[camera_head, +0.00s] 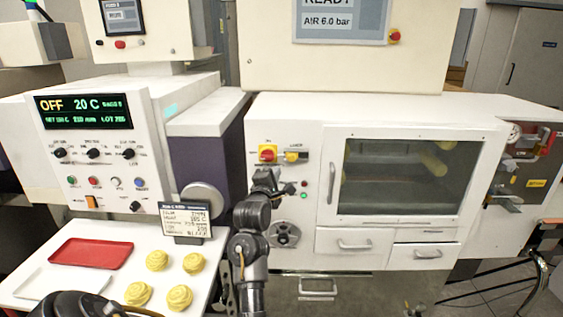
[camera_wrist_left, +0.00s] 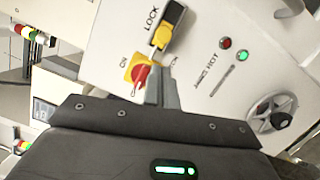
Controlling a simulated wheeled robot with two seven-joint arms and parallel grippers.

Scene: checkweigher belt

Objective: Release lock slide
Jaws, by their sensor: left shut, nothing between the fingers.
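The lock slide (camera_head: 296,157) is a yellow knob on a plate on the white machine front, right of the red and yellow switch (camera_head: 267,153). In the left wrist view the yellow knob of the slide (camera_wrist_left: 162,38) sits at the lower end of its dark track, beside the word LOCK. My left gripper (camera_head: 268,178) is just below the switch and slide in the head view. In the wrist view its fingertips (camera_wrist_left: 163,90) are shut and empty, close to the red and yellow switch (camera_wrist_left: 138,74) and apart from the slide's knob. My right gripper does not show.
Red and green lamps (camera_wrist_left: 234,49) and a round dial (camera_wrist_left: 272,115) are on the same panel. A windowed door (camera_head: 405,178) with a vertical handle is to the right. A white table with a red tray (camera_head: 92,253) and several yellow rolls is at left.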

